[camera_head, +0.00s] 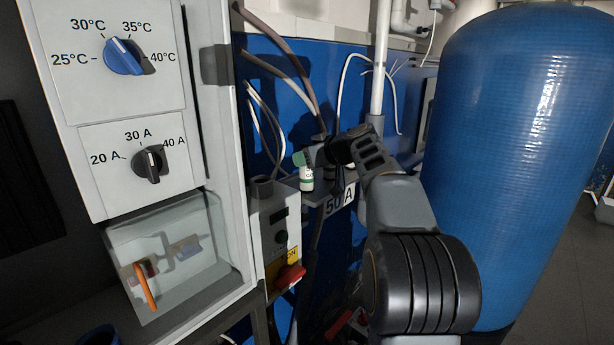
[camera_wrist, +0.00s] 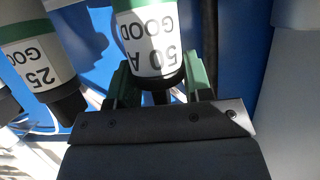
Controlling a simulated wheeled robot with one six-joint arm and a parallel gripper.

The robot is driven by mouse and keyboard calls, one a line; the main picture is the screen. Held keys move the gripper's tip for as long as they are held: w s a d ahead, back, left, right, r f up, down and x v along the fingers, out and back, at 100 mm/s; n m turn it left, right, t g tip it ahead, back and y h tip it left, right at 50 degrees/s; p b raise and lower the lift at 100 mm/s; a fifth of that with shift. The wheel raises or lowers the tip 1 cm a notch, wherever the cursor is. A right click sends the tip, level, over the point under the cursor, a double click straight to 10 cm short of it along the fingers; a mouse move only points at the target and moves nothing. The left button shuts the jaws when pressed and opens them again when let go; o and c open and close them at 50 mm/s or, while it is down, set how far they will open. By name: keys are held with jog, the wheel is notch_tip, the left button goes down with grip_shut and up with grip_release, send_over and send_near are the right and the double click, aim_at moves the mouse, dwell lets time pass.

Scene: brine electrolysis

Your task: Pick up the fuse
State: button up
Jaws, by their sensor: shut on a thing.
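A fuse (camera_wrist: 152,45) with a white label reading "50 A GOOD", a green band and a dark end fills the top middle of the wrist view. My gripper (camera_wrist: 158,84) has its green fingers on both sides of this fuse and is shut on it. Whether the fuse touches the shelf cannot be told.
A second fuse (camera_wrist: 34,65), labelled "25" and "GOOD", is close left of the held one. The grey shelf (camera_head: 318,195) is beside a control box (camera_head: 277,235) with a red knob. A grey cabinet (camera_head: 115,60) stands left, a large blue tank (camera_head: 520,150) right.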

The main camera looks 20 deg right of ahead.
grip_shut()
jog(key=shift+r, duration=0.15)
notch_tip(320, 180, up, 10)
jog(key=shift+f+p, duration=0.1)
jog(key=shift+p, duration=0.4)
notch_tip(320, 180, down, 10)
jog(key=shift+b, duration=0.5)
jog(key=b+v, duration=0.2)
jog(key=v, duration=0.3)
jog(key=shift+s+d+r, duration=0.15)
jog(key=shift+s+r, duration=0.05)
jog(key=shift+r, duration=0.1)
